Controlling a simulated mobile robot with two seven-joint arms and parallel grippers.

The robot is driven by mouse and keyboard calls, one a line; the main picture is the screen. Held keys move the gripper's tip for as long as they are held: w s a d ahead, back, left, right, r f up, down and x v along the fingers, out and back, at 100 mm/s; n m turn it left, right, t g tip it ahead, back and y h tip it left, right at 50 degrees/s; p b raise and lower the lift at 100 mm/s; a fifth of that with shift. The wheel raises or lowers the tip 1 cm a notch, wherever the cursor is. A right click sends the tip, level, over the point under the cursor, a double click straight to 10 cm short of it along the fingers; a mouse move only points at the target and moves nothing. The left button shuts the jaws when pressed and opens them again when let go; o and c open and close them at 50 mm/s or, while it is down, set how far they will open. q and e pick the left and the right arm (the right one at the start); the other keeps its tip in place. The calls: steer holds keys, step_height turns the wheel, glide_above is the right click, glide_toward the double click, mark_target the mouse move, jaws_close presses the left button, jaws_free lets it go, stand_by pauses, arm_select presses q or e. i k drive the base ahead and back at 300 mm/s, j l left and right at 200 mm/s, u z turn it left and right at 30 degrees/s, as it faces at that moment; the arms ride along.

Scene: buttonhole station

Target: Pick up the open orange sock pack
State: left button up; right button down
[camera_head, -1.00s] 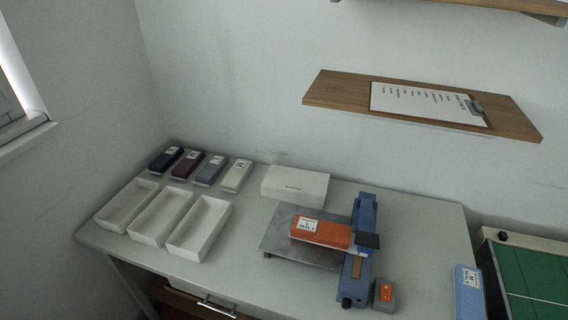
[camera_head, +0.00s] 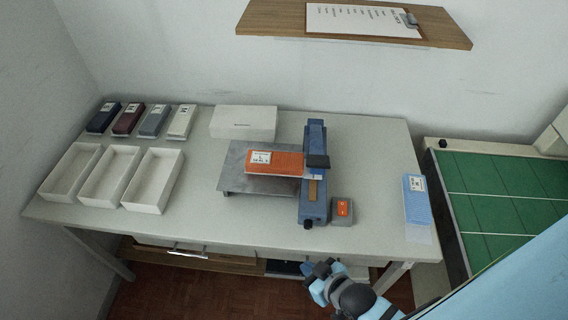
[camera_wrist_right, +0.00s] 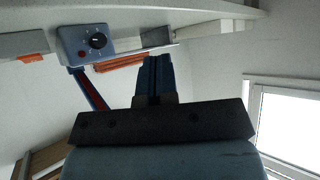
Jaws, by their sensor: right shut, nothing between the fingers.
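The orange sock pack (camera_head: 274,163) lies flat on a grey metal plate (camera_head: 240,182) on the table. It has a white label, and its right end reaches the blue machine (camera_head: 314,190). Orange also shows beyond the machine in the right wrist view (camera_wrist_right: 122,62). My right gripper (camera_head: 320,268) is below the table's front edge, well apart from the pack. In the right wrist view its fingers (camera_wrist_right: 158,75) are together and empty. My left gripper is not in view.
A grey box with an orange switch (camera_head: 342,211) stands right of the machine. A blue pack (camera_head: 413,199) lies at the table's right end. Three white trays (camera_head: 152,181), several packs (camera_head: 155,121) and a white box (camera_head: 244,122) stand left and behind. A green-topped table (camera_head: 500,200) is right.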

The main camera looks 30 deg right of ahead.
mark_target(257, 161)
steer(key=i+j+z, duration=0.25)
steer(key=i+j, duration=0.15)
steer(key=j, duration=0.25)
steer(key=i+j+z, duration=0.1)
steer(key=j, duration=0.25)
steer(key=i+j+z, duration=0.25)
steer(key=j, duration=0.45)
steer(key=i+j+z, duration=0.1)
steer(key=i+j, duration=0.15)
steer(key=j, duration=0.15)
steer(key=i+j+z, duration=0.15)
steer(key=j, duration=0.25)
